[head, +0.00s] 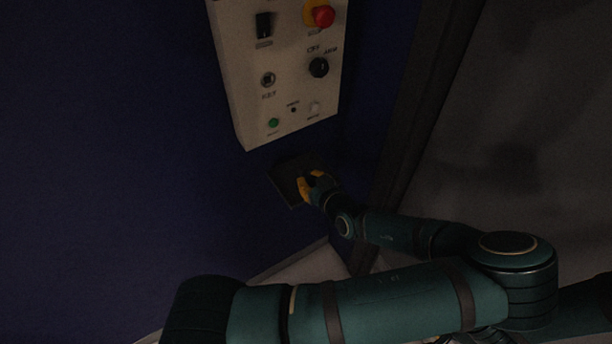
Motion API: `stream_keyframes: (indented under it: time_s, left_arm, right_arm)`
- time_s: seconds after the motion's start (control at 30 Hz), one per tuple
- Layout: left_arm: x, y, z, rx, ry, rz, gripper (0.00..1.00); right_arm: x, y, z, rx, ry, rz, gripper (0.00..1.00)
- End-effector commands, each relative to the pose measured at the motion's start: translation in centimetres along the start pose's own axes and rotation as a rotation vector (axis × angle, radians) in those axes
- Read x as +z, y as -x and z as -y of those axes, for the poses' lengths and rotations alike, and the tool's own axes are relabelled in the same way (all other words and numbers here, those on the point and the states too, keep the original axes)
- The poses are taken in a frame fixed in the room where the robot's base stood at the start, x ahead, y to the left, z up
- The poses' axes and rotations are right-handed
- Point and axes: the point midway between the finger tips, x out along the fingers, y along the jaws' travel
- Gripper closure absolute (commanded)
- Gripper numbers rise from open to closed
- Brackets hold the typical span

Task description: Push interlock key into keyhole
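A pale control panel (291,100) is on the dark blue wall at the upper middle. A round metal keyhole (268,79) shows on its left side, above a small label. I cannot make out the interlock key. My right gripper is not in view.
The panel also carries a red emergency button (322,16), a black rotary knob (319,67), a black switch (264,25) and a green button (273,122). A dark frame post (415,85) stands right of it. The wall left of the panel is bare.

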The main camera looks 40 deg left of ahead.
Motion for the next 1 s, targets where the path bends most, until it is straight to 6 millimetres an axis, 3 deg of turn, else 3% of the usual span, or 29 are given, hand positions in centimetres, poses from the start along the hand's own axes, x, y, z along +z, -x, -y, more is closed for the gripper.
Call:
stream_keyframes:
  time_s: [0.47, 1.0]
  left_arm:
    - [-0.1, 0.0, 0.0, 0.0, -0.001, 0.001, 1.0]
    - [-1.5, 0.5, 0.0, -0.001, -0.001, 0.0, 1.0]
  right_arm:
    - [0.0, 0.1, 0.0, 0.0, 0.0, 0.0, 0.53]
    - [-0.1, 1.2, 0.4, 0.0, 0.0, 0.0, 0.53]
